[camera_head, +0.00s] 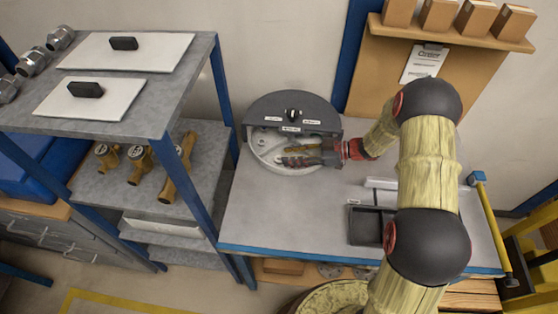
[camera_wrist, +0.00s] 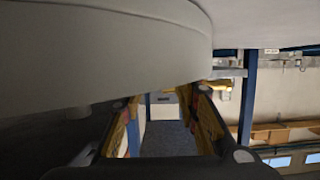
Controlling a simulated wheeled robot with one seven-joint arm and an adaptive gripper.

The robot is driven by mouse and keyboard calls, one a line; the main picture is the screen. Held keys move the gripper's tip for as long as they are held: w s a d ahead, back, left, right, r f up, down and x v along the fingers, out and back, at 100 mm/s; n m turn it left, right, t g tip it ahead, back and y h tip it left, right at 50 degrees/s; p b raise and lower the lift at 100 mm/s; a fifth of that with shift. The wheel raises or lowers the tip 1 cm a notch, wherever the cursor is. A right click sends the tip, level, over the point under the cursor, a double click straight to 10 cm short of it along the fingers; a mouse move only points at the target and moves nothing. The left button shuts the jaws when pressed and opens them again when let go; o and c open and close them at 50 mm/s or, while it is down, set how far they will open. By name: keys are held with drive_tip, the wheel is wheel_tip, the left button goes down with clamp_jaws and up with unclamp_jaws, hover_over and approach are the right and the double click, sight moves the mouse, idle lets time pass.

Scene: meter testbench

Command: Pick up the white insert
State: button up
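A round, pale, dished piece (camera_head: 265,156) sits under a dark half-round hood (camera_head: 270,103) on the grey workbench. I cannot tell for certain whether it is the white insert. My gripper (camera_head: 287,155) reaches in from the right, over the pale piece and in front of the hood. In the wrist view its two fingers (camera_wrist: 166,104) stand apart with nothing between them. A large pale curved surface (camera_wrist: 100,50) fills the upper left there, close to the fingers. Whether the fingers touch anything is unclear.
The left shelf holds two white plates with black handles (camera_head: 150,58) (camera_head: 115,93); brass fittings (camera_head: 175,180) lie below. The workbench (camera_head: 290,215) is clear in front. A black tray (camera_head: 364,226) and a small white block (camera_head: 378,183) stand to the right.

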sight(279, 159)
drive_tip(key=x, duration=0.3)
drive_tip(key=c, duration=0.3)
drive_tip(key=c, duration=0.4)
clamp_jaws()
